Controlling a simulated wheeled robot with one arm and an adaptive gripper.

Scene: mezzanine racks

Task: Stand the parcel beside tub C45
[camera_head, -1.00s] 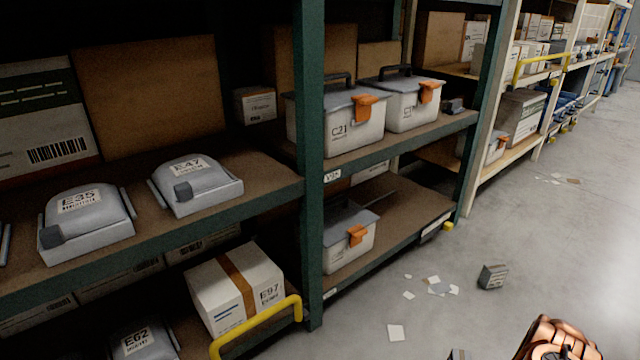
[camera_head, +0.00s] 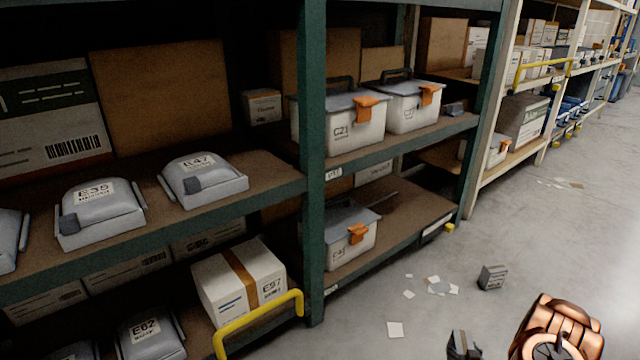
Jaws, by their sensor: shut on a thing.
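A grey-white tub with an orange latch (camera_head: 345,240) stands on the lower shelf behind the green post; its label seems to start with C4, but the rest is not readable. Bare shelf (camera_head: 408,212) lies to its right. A copper-coloured part of my arm (camera_head: 558,328) shows at the bottom right. A small dark piece (camera_head: 463,345) at the bottom edge is cut off, and I cannot tell what it is. I cannot pick out the task's parcel with certainty.
Tub C21 (camera_head: 352,124) and another tub (camera_head: 412,104) stand on the shelf above. Box E97 (camera_head: 238,282) sits lower left behind a yellow rail (camera_head: 262,322). Grey packs E35 (camera_head: 98,212) and E47 (camera_head: 203,180) lie left.

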